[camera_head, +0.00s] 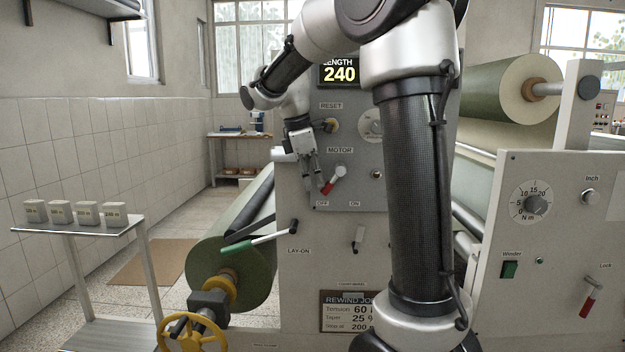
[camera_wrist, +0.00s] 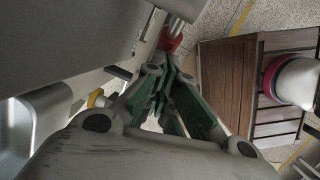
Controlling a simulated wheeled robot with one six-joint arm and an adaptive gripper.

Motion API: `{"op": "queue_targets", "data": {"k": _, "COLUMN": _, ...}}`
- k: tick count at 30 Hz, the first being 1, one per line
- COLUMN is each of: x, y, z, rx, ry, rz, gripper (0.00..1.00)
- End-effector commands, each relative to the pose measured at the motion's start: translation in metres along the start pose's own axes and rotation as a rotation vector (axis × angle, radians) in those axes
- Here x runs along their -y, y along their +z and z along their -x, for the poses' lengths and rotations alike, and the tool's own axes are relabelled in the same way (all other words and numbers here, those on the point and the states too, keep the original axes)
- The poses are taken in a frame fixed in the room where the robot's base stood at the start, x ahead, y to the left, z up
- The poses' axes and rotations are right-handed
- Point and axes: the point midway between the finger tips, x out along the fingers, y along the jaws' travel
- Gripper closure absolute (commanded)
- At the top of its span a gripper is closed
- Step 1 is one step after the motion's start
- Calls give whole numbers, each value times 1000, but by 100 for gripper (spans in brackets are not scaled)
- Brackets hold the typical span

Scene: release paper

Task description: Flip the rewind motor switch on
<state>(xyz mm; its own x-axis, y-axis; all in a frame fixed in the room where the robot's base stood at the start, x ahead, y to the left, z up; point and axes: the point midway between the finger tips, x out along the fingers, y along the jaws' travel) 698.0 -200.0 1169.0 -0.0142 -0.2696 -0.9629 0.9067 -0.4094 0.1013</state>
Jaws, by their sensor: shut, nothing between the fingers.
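The motor switch (camera_head: 338,172) is a lever with a red grip under the MOTOR label on the grey panel. It tilts down and left toward OFF; the ON label is to the right. My gripper (camera_head: 317,182) hangs at the left of the lever, fingers pointing down, tips close to the red grip. In the wrist view, my gripper (camera_wrist: 163,68) has its fingers brought together with nothing between them. The red grip (camera_wrist: 171,40) lies just beyond the fingertips there; I cannot tell whether they touch.
A RESET knob (camera_head: 331,125) and a display reading 240 (camera_head: 339,74) are above the switch. My arm hides part of the panel's right side.

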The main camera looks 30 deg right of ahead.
Motion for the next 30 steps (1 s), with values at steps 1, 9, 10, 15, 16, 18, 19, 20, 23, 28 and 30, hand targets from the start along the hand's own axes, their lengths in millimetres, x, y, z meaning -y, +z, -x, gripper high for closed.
{"op": "queue_targets", "data": {"k": 1, "x": 0, "y": 0, "z": -1, "rx": 7, "ry": -3, "rz": 2, "gripper": 100}}
{"op": "queue_targets", "data": {"k": 9, "x": 2, "y": 0, "z": -6, "rx": 69, "ry": -13, "rz": 12, "gripper": 100}}
{"op": "queue_targets", "data": {"k": 10, "x": 2, "y": 0, "z": -7, "rx": 81, "ry": -14, "rz": 13, "gripper": 100}}
{"op": "queue_targets", "data": {"k": 15, "x": 3, "y": 0, "z": -14, "rx": 180, "ry": -28, "rz": 28, "gripper": 100}}
{"op": "queue_targets", "data": {"k": 16, "x": 3, "y": 1, "z": -16, "rx": 203, "ry": -32, "rz": 32, "gripper": 100}}
{"op": "queue_targets", "data": {"k": 18, "x": 4, "y": 2, "z": -21, "rx": 265, "ry": -41, "rz": 41, "gripper": 100}}
{"op": "queue_targets", "data": {"k": 19, "x": 4, "y": 3, "z": -22, "rx": 294, "ry": -45, "rz": 45, "gripper": 100}}
{"op": "queue_targets", "data": {"k": 20, "x": 5, "y": 3, "z": -24, "rx": 322, "ry": -50, "rz": 49, "gripper": 100}}
{"op": "queue_targets", "data": {"k": 23, "x": 6, "y": 6, "z": -31, "rx": 416, "ry": -63, "rz": 62, "gripper": 100}}
{"op": "queue_targets", "data": {"k": 28, "x": 8, "y": 13, "z": -40, "rx": 575, "ry": -85, "rz": 84, "gripper": 100}}
{"op": "queue_targets", "data": {"k": 30, "x": 9, "y": 16, "z": -44, "rx": 640, "ry": -94, "rz": 92, "gripper": 100}}
